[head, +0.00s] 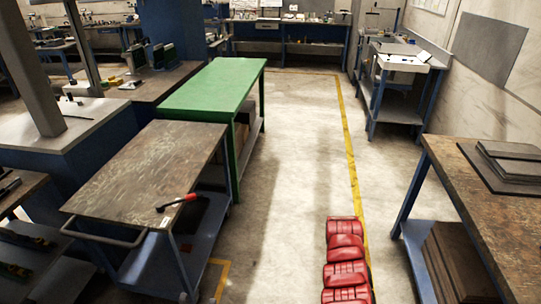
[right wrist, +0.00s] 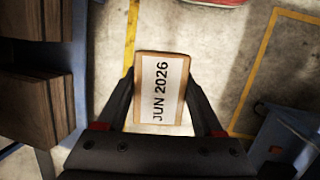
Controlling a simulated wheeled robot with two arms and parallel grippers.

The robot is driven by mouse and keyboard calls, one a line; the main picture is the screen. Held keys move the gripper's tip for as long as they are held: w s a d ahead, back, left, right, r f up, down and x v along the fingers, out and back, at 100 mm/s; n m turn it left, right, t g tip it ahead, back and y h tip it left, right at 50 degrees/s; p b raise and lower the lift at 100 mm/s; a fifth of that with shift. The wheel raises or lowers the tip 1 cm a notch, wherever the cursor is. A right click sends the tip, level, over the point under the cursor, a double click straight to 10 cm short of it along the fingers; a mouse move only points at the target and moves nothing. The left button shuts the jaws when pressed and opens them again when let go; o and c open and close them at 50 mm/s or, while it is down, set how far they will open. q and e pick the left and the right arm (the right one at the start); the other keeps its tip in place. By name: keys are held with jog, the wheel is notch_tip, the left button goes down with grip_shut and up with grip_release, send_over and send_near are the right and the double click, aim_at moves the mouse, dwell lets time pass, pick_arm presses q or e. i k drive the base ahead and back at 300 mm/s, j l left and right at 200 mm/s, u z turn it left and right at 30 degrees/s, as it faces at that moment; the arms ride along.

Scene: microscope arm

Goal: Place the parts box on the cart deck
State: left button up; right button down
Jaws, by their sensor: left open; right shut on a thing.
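The parts box (right wrist: 162,88) is a small tan block with a white label reading JUN 2026. It shows in the right wrist view, held between the black fingers of my right gripper (right wrist: 162,112). That gripper is shut on it, with floor visible beyond the box. The box and right gripper do not show in the head view. The cart deck (head: 135,170) is a worn brown top with a handle at its near end, left of centre in the head view. I cannot make out my left gripper in either view.
A green table (head: 215,88) stands behind the cart. Red segmented pieces (head: 345,262) lie in a row at bottom centre. A brown workbench (head: 490,200) with dark plates is at right. The central floor is clear.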

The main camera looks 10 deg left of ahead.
aim_at(174, 154)
jog(key=i+l+u, duration=0.1)
jog(key=i, duration=0.35)
jog(key=i+l, duration=0.1)
jog(key=i, duration=0.35)
jog(key=i+l+u, duration=0.15)
jog(key=i, duration=0.3)
jog(key=i+l+u, duration=0.1)
jog(key=i, duration=0.35)
